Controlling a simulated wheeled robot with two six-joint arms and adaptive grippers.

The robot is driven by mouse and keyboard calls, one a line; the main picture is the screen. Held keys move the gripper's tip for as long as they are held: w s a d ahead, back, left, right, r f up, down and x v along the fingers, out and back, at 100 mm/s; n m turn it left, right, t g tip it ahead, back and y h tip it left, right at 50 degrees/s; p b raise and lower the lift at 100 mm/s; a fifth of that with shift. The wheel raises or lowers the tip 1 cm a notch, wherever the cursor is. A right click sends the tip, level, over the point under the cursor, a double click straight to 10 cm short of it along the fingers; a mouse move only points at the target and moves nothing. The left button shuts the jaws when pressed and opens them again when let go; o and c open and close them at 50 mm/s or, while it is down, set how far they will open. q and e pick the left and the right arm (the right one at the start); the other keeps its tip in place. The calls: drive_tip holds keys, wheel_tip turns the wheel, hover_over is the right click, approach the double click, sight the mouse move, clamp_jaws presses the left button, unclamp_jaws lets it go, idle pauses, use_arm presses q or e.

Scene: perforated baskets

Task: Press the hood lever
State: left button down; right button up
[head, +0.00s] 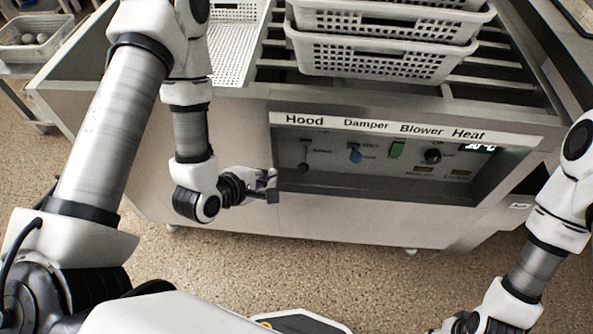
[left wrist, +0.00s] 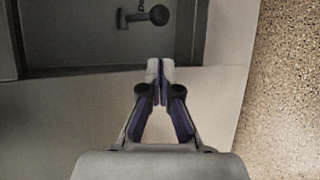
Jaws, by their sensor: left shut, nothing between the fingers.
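The hood lever (head: 304,165) is a dark knob on a short stem, under the "Hood" label at the left of the recessed control panel (head: 345,180). In the left wrist view the lever's round black knob (left wrist: 158,15) shows near the top, beyond the fingertips. My left gripper (head: 273,184) is shut and empty, just left of and below the panel recess, apart from the lever. Its closed fingertips (left wrist: 160,70) lie over the metal front below the recess. My right gripper (head: 462,323) is partly visible at the bottom right; its fingers are unclear.
Stacked white perforated baskets (head: 380,60) stand on the machine's top. The recess frame edges surround the controls. Speckled floor lies in front.

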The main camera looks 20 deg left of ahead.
sight(304, 156)
use_arm(q)
drive_tip(key=b+x, duration=0.7)
drive_tip(key=x, duration=0.3)
drive_tip(key=shift+w+d, duration=0.1)
drive_tip(key=shift+d, duration=0.05)
idle(0.3)
